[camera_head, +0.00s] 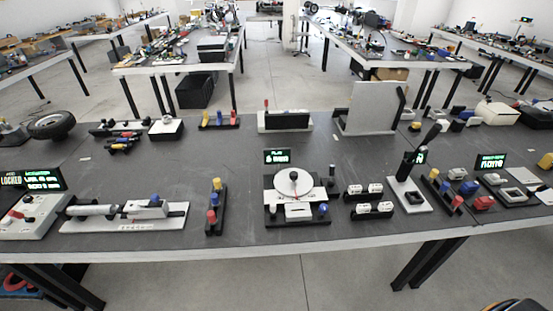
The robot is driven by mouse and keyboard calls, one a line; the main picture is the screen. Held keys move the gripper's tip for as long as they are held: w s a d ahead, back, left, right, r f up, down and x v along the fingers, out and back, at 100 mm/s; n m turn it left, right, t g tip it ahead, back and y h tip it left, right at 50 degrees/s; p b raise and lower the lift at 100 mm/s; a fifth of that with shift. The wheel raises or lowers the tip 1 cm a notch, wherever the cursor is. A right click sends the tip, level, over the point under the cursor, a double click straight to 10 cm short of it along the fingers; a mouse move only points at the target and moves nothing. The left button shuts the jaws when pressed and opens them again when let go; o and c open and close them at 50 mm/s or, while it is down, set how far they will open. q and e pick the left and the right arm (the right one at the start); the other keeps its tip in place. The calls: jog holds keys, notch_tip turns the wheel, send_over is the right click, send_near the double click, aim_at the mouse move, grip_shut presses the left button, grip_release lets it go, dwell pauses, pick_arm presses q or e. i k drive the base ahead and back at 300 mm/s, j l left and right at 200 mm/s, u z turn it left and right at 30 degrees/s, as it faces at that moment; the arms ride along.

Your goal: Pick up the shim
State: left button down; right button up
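I cannot tell for sure which thing is the shim; no part in the head view is plainly a thin loose plate. In the middle stands a fixture (294,184) with a white disc and a small green-lit display. Neither of my grippers is in view.
Left are a locked-display box (30,214) and a grey slide fixture (124,217). Racks with coloured knobs (215,206) stand near the front. An upright grey panel (371,108) stands at the back, a black wheel (51,124) far left. Bare table lies between fixtures.

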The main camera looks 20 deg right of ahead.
aim_at(388, 206)
jog(key=l+z, duration=0.1)
jog(key=z, duration=1.35)
